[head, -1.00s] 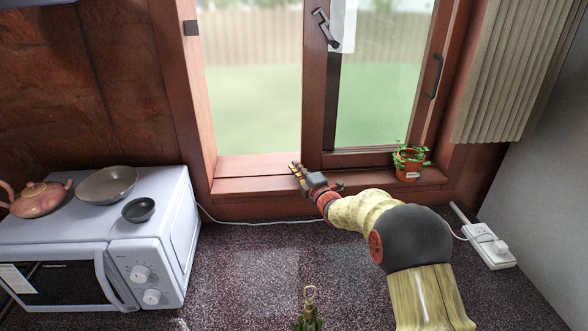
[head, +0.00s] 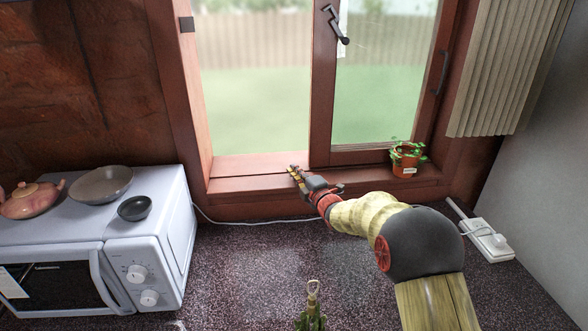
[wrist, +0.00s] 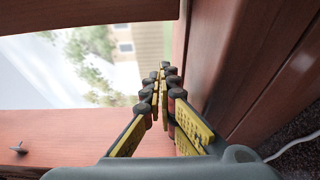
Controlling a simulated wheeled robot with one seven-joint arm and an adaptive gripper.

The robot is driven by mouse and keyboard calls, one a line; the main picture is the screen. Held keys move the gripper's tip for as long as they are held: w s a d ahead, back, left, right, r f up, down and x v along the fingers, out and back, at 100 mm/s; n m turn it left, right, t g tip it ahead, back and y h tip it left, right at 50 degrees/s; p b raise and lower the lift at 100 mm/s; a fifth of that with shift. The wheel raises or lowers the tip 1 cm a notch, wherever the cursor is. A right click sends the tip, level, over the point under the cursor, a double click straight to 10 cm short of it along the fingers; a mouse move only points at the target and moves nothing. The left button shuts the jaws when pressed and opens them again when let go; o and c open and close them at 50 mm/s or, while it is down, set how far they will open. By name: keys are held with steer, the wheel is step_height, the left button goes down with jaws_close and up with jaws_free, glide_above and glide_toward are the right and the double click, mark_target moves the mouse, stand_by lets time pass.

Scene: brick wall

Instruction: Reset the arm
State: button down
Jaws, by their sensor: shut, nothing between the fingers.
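My gripper (head: 293,172) is at the window sill, left of the lower corner of the window sash (head: 322,110), with its fingers pointing toward the window. In the wrist view its fingers (wrist: 163,72) are together with nothing between them. The reddish wooden sash frame stands close on their right side there, and whether they touch it is unclear. My arm reaches in from the lower right of the head view.
A potted plant (head: 406,158) stands on the sill to the right. A white microwave (head: 150,240) at left carries a teapot (head: 32,200), a pan (head: 100,184) and a small dark bowl (head: 134,208). A power strip (head: 487,240) lies at right. The speckled counter (head: 240,265) is mostly clear.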

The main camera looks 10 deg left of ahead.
steer(key=s+d+r+m+g+h, duration=0.1)
steer(key=s+d+r+m+h, duration=0.3)
steer(key=s+d, duration=0.4)
steer(key=s+d+r+m+h+p, duration=0.1)
steer(key=s+d+r+m+h, duration=0.15)
steer(key=s+d+m, duration=0.55)
steer(key=s+d+r+m+g+h, duration=0.15)
steer(key=s+d+r+h, duration=0.35)
steer(key=d, duration=0.7)
steer(key=s+d+f+m+g, duration=0.2)
steer(key=s+m, duration=0.2)
steer(key=s, duration=0.8)
steer(key=s+d+f+m+g, duration=0.2)
steer(key=s+m, duration=0.2)
steer(key=s, duration=0.7)
steer(key=s+d+f+m+g, duration=0.2)
steer(key=s+f+m, duration=0.1)
steer(key=s, duration=0.9)
steer(key=shift+s+d+m+y, duration=0.25)
steer(key=shift+s+m+y, duration=0.1)
steer(key=shift+m, duration=0.1)
